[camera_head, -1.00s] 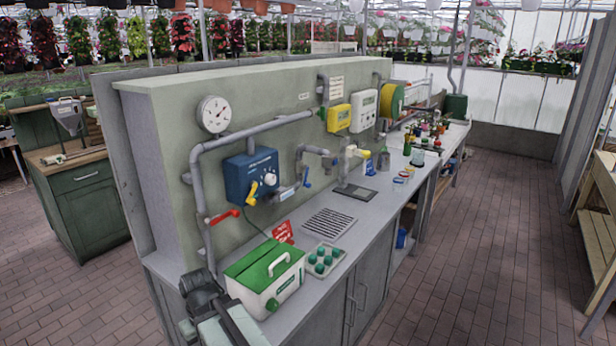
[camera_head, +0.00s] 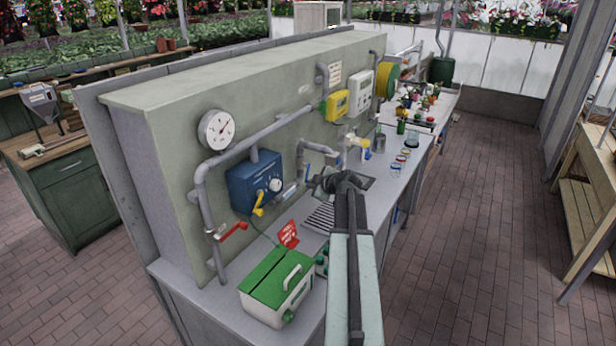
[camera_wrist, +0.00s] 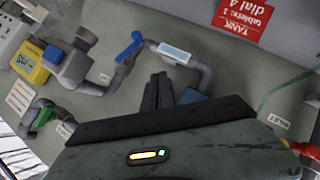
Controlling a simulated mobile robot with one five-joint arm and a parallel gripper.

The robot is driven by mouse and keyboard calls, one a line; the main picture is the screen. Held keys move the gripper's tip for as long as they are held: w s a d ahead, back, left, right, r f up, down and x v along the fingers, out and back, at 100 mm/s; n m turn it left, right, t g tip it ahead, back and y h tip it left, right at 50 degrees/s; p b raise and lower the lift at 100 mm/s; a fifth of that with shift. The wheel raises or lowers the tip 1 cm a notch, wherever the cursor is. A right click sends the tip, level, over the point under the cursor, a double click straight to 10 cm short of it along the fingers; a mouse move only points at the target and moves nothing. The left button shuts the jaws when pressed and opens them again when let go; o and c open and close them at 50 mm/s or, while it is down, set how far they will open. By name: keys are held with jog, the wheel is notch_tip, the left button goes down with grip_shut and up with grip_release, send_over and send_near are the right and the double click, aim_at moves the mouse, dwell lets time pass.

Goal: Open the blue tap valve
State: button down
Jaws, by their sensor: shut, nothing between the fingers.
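The blue tap valve is a small blue lever on a grey pipe along the back panel. It shows clearly in the wrist view (camera_wrist: 130,47), up and left of my fingertips, beside a pale label plate on the pipe. In the head view the blue lever (camera_head: 307,172) is small and close to my gripper, which partly covers that area. My gripper (camera_head: 333,180) is over the bench, near the pipes. In the wrist view my gripper (camera_wrist: 158,92) is shut and empty, its fingers pointing towards the pipe, apart from the lever in the picture.
A blue control box (camera_head: 253,182) with a yellow lever (camera_head: 258,204) is left of my gripper. A red lever (camera_head: 233,230), a red sign (camera_head: 287,234) and a green-lidded box (camera_head: 276,282) are nearer. A yellow meter (camera_head: 338,105) is behind. Jars and bottles stand further along the bench.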

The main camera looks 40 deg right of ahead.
jog(key=w+d+f+b, duration=0.6)
jog(key=w+d+b, duration=0.1)
jog(key=w+d, duration=0.1)
jog(key=shift+w+d+f+h+b, duration=0.15)
jog(key=shift+w+f+h+b, duration=0.1)
jog(key=shift+h+b, duration=0.15)
